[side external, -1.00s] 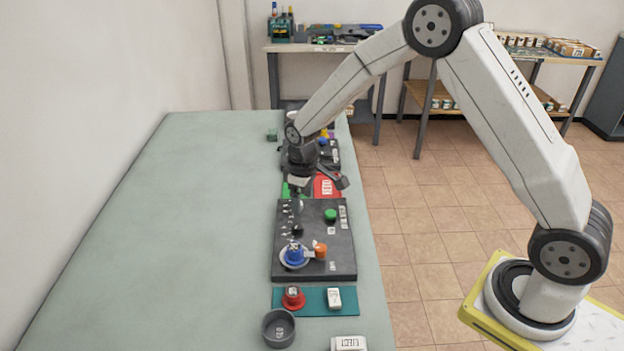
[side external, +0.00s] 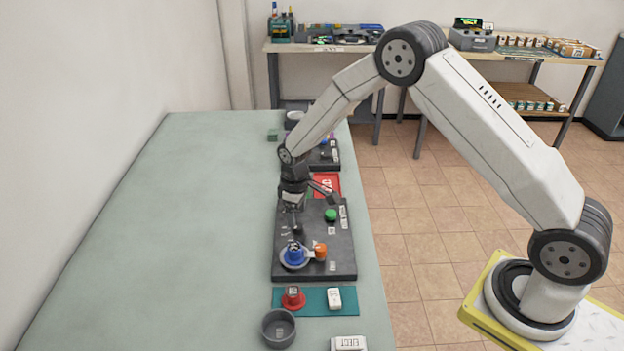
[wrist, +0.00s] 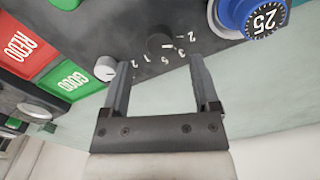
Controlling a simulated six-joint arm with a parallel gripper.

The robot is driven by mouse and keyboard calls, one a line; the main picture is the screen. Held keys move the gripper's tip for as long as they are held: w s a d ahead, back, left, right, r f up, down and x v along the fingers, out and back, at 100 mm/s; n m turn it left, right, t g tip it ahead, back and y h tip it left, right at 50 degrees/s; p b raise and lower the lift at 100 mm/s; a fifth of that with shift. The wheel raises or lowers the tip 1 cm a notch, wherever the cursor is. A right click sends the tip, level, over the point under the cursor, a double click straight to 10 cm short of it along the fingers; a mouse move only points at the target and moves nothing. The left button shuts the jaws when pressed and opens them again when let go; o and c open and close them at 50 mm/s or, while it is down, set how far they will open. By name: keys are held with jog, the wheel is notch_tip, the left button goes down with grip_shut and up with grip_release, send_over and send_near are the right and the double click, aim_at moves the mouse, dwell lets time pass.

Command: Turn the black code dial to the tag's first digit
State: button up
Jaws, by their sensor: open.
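The black code dial (wrist: 160,45) stands on the dark panel (wrist: 130,14), with white digits printed round it in the wrist view. In the side view the dial (side external: 297,229) is partly covered by my gripper (side external: 294,217). My gripper (wrist: 156,64) is open in the wrist view, with the dial between and just beyond its fingertips. Nothing is held. I cannot tell whether either finger touches the dial. No tag with a readable digit code can be made out in these views.
A grey-white knob (wrist: 105,68) sits close beside the left finger. A blue dial marked 25 (wrist: 262,14) is at upper right. Red REDO (wrist: 26,48) and green GOOD (wrist: 74,82) tiles lie left. An orange knob (side external: 320,251) and green button (side external: 330,215) stand on the panel.

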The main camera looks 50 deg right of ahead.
aim_at(297, 225)
jog(key=shift+f, duration=2)
grip_shut()
jog(key=shift+m, duration=0.5)
jog(key=m, duration=0.3)
jog(key=shift+m, duration=2)
